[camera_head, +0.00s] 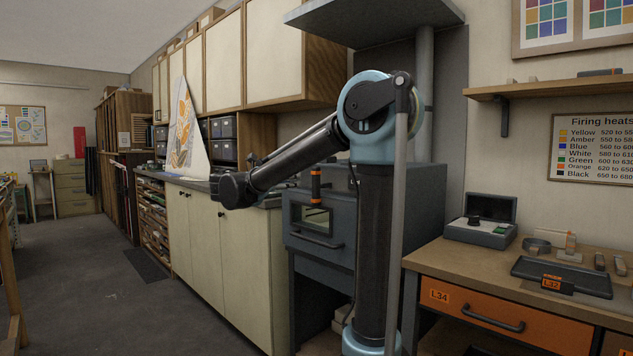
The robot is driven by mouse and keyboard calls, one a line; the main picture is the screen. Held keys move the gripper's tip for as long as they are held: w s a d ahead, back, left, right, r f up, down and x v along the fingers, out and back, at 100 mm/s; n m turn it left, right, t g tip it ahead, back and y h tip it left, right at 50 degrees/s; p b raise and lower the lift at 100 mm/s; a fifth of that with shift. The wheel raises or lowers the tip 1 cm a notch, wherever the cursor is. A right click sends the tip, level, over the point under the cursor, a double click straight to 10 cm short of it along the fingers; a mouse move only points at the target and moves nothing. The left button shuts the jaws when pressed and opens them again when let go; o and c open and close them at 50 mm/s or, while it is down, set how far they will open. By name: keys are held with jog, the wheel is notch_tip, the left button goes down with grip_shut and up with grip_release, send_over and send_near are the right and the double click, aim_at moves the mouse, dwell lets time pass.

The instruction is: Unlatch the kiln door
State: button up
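The kiln (430,190) is a dark blue-grey box under a grey hood, in the middle of the head view. Its front door (294,240) looks shut, with a small window (318,218) and a dark bar handle (312,241) below it. An upright latch handle with orange bands (316,184) stands at the door's upper edge. My black and pale blue arm crosses in front of the kiln and hides its middle and right front. The arm reaches left to a dark joint over the counter front. I cannot make out my gripper's fingers.
Cream cabinets (220,260) with a dark countertop stand left of the kiln. At right, a wooden bench (440,255) with an orange drawer (500,310) holds a case (481,230) and a black tray (560,275). The floor at left (85,285) is clear.

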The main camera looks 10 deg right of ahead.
aim_at(313, 177)
jog(key=x, duration=1.3)
grip_shut()
jog(key=shift+d, duration=0.25)
